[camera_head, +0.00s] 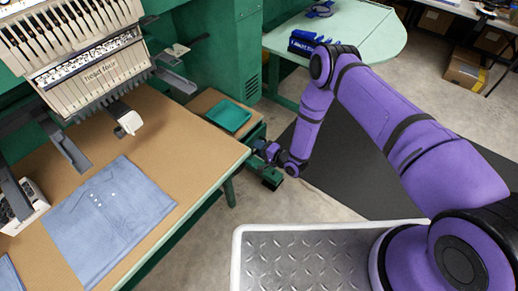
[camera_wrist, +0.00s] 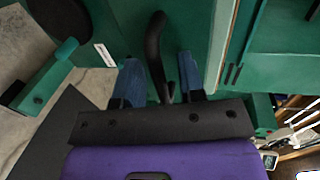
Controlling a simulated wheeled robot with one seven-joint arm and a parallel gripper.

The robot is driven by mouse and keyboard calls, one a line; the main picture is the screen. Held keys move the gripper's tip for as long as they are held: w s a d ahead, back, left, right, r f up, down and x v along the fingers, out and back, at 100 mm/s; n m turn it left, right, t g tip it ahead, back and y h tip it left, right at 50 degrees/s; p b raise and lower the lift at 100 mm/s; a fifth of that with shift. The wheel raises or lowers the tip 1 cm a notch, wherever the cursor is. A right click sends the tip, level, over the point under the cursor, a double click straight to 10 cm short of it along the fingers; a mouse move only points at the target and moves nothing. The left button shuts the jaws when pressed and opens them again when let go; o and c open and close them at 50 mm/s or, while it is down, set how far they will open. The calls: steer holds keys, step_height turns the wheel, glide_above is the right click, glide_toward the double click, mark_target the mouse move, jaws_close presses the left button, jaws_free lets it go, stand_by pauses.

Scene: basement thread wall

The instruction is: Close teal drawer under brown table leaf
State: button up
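The brown table leaf (camera_head: 202,103) is left of centre in the head view. Below its right end, green drawer and frame parts (camera_head: 256,133) show, partly hidden by my gripper. My gripper (camera_head: 266,153) is at that end. In the wrist view, my gripper's two blue fingers (camera_wrist: 160,83) stand apart, one on each side of a curved black handle (camera_wrist: 156,45). The handle is in front of a teal face (camera_wrist: 185,28), which I take as the drawer front. Gaps show beside the handle, so I see no grip. How far the drawer stands out is unclear.
A teal tray (camera_head: 229,116) sits on the leaf. The embroidery machine (camera_head: 85,60) and folded blue cloth (camera_head: 108,215) are at the left. A pale green table (camera_head: 340,35) with a blue item stands behind. Loose tools (camera_wrist: 300,120) show at the wrist view's lower right.

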steer(key=shift+a, duration=0.1)
steer(key=shift+c, duration=0.4)
jaws_close()
steer(key=shift+r+x, duration=0.2)
steer(key=shift+x, duration=0.7)
steer(key=shift+r+x, duration=0.2)
steer(key=shift+x, duration=0.65)
steer(key=shift+o, duration=0.4)
jaws_free()
steer(key=shift+w+a, duration=0.15)
steer(key=v, duration=1)
steer(key=shift+s+d, duration=0.25)
steer(key=shift+d, duration=0.1)
